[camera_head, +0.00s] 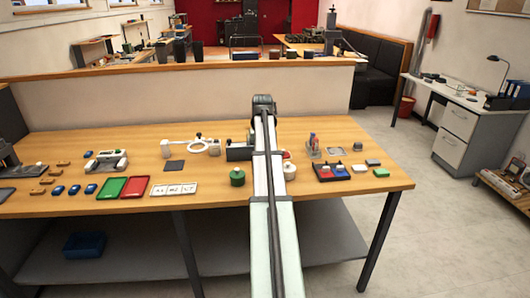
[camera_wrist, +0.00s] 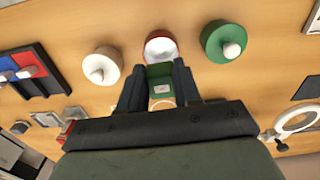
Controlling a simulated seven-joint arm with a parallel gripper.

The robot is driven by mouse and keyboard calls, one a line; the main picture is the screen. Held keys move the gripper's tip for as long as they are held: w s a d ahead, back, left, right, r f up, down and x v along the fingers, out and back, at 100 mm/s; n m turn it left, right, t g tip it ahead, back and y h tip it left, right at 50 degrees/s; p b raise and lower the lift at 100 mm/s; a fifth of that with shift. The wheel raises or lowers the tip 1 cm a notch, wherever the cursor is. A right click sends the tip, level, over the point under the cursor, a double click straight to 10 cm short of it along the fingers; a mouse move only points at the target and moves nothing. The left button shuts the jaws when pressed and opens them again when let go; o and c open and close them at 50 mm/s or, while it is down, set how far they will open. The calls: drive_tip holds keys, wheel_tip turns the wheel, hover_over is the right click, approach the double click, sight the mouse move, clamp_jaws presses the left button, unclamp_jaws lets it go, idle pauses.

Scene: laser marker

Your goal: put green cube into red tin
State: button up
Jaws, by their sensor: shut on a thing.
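In the wrist view my gripper (camera_wrist: 160,88) is shut on the green cube (camera_wrist: 160,72), which has a small pale label on its face. The red tin (camera_wrist: 174,45), with a red rim and a pale inside, is just beyond the cube in that view.
A green lidded tin (camera_wrist: 218,50) and a white lidded tin (camera_wrist: 98,70) flank the red tin; the head view also shows the green tin (camera_head: 237,178) and white tin (camera_head: 289,172). A tray with blue and red parts (camera_head: 332,172) lies to the right. A white ring tool (camera_wrist: 295,120) is nearby.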

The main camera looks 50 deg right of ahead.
drive_tip(key=shift+f, duration=2.4)
drive_tip(key=shift+f, duration=0.55)
idle(0.5)
drive_tip(key=o, duration=1.1)
wheel_tip(320, 180, up, 13)
drive_tip(key=shift+f, duration=0.1)
drive_tip(key=shift+r, duration=0.5)
